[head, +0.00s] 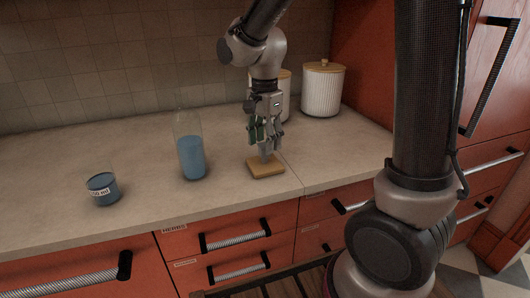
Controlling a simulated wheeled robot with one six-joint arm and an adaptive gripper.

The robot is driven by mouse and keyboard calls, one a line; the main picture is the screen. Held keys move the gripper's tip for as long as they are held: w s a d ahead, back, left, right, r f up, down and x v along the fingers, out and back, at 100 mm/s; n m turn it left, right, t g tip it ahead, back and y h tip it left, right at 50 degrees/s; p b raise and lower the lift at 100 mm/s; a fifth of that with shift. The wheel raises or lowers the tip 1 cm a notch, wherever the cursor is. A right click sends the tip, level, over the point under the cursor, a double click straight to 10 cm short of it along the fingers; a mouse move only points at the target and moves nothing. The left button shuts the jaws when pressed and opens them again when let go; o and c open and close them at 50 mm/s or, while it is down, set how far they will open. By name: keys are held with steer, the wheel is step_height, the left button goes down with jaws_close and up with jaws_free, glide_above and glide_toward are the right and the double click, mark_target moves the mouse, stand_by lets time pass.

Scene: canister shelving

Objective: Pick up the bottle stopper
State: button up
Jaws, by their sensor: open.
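My gripper (266,143) points down with its fingers apart, just above a small tan wooden block (266,171) near the counter's front. A small grey-blue piece (265,156), which looks like the bottle stopper, shows between and below the fingertips, over the block. It is partly hidden by the fingers, and I cannot tell whether they touch it. A clear bottle (191,153), partly filled with blue liquid, stands upright to the left of the block. I cannot make out a stopper in its narrow top.
A small blue cup (103,189) with a white label stands at the left. White ribbed canisters with wooden lids, one in clear view (322,91), stand behind my gripper. The pale counter (55,180) is mostly clear, with red drawers below and a tiled wall behind.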

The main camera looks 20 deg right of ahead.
step_height(320, 180, down, 2)
steer(key=shift+f, duration=0.1)
steer(key=shift+c, duration=0.2)
steer(key=c, duration=0.8)
